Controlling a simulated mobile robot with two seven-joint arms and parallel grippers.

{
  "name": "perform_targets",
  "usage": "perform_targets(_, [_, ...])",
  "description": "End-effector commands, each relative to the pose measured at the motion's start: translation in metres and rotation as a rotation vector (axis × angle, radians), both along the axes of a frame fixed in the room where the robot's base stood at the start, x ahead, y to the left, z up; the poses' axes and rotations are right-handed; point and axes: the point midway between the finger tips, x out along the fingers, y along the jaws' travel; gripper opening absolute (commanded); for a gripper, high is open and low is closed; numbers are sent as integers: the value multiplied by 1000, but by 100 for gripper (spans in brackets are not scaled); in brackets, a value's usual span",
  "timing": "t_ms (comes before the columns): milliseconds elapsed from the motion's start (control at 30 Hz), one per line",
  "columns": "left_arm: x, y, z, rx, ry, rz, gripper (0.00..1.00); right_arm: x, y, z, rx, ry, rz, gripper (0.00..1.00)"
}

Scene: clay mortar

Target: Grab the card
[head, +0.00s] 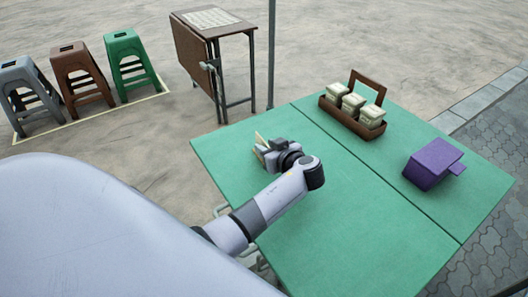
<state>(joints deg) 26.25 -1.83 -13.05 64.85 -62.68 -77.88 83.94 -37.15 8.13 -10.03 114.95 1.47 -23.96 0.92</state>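My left gripper (262,150) is over the left part of the green table, at the end of my grey arm. Small pale yellowish pieces (260,137) show at its fingertips; one may be the card, but they are too small to tell. I cannot make out whether the fingers are apart or closed. No card is clearly recognisable elsewhere. A purple box (431,163) with a small purple flap or flat piece (457,168) at its right side stands on the table's right part. My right gripper is not in view.
The green table (330,225) has free room in its middle and front. A brown carrier (346,117) with three pale lidded containers stands at its back. Behind are a brown folding table (190,50), a grey pole (271,55) and three stools (77,75).

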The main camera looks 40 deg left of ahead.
Motion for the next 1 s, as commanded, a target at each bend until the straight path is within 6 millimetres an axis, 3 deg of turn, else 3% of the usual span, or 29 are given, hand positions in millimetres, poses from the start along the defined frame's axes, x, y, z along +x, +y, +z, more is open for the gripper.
perform_targets(300, [3,7,-4,-2,0,0,35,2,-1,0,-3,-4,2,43])
perform_targets(333, [3,7,-4,-2,0,0,32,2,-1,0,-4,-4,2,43])
perform_targets(433, [3,7,-4,-2,1,0,0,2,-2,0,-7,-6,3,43])
perform_targets(800, [3,7,-3,-1,0,0,0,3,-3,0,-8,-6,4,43])
perform_targets(1000, [4,7,9,-2,-2,1,0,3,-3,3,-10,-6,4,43])
